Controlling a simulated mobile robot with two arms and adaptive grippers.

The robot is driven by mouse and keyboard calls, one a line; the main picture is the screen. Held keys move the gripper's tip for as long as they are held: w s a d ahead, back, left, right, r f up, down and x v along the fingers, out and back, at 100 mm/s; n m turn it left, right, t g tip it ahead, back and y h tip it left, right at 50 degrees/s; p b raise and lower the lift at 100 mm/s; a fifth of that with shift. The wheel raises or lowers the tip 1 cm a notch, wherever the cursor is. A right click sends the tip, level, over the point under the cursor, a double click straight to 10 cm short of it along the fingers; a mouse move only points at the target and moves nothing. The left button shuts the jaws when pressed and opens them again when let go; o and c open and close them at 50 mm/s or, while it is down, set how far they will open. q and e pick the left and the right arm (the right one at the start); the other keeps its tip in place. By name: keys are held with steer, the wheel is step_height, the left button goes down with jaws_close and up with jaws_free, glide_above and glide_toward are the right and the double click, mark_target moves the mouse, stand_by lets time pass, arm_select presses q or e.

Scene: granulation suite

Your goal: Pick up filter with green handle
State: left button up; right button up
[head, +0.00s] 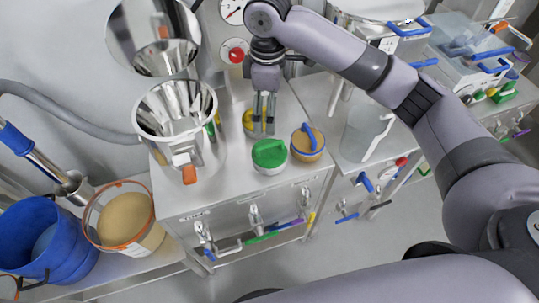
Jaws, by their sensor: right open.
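The filter with the green handle (269,154) stands on the steel bench top near its front edge, a round pale body with a green top. My right gripper (263,128) points down just behind it, fingers open with a narrow gap. The fingertips look apart from the green top, but their exact height is hard to tell. A similar round filter with a blue handle (307,141) and a tan top stands to the right. A yellow one (248,121) is partly hidden behind my right gripper. My left gripper is not in view.
A steel funnel (176,110) with an orange-tipped outlet stands left on the bench (215,180). A tub of tan powder (125,222) and a blue bucket (45,240) sit lower left. A clear jug (362,135) stands right. Valves line the bench's front.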

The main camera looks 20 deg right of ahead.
steer(key=p, duration=0.1)
glide_above(271, 153)
steer(key=f, duration=1.2)
steer(key=shift+w+a, duration=0.15)
steer(key=shift+a, duration=0.1)
steer(key=f, duration=0.3)
steer(key=f+p, duration=0.1)
steer(key=shift+s+d+f, duration=0.2)
steer(key=shift+d+f, duration=0.15)
steer(key=shift+f, duration=0.3)
steer(key=shift+c, duration=0.4)
steer(key=c, duration=1)
steer(key=shift+r, duration=0.1)
steer(key=shift+c, duration=0.6)
steer(key=shift+w+r, duration=0.1)
